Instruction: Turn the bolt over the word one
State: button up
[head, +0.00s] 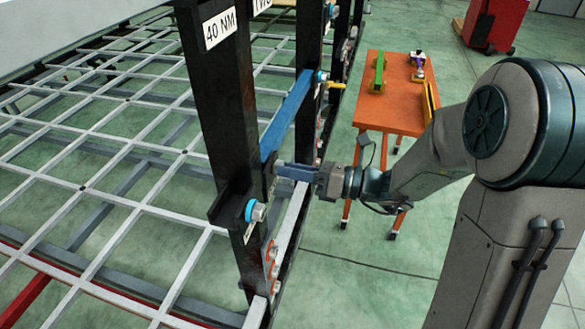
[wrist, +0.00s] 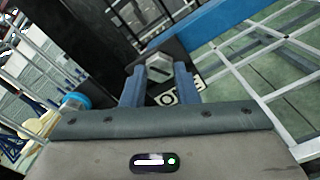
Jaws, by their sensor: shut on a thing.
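In the wrist view, the grey bolt head (wrist: 157,65) sits between the two blue fingers of my gripper (wrist: 160,80). The fingers are shut on it, one on each side. A white label (wrist: 186,93) lies by the fingers on the dark metal; its letters start with "O" and the rest is partly covered. In the head view, my gripper (head: 280,171) reaches from the right to the dark frame beside the blue bar (head: 287,115). The gripped bolt is hidden there by the fingers.
Another bolt with a blue ring (head: 256,211) is on the near black post (head: 222,105), close to my gripper; this post carries a "40 NM" label (head: 219,27). A pale grid (head: 100,185) lies left. An orange table (head: 395,105) stands behind my arm. Green floor at the lower middle is clear.

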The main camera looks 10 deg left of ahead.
jog(key=shift+d+f, duration=0.1)
jog(key=shift+d, duration=0.05)
jog(key=o, duration=1)
jog(key=shift+w+d, duration=0.1)
jog(key=shift+d, duration=0.05)
jog(key=s+d+b, duration=0.1)
jog(key=d, duration=1.2)
jog(key=shift+d+b, duration=0.3)
jog(key=shift+s, duration=0.1)
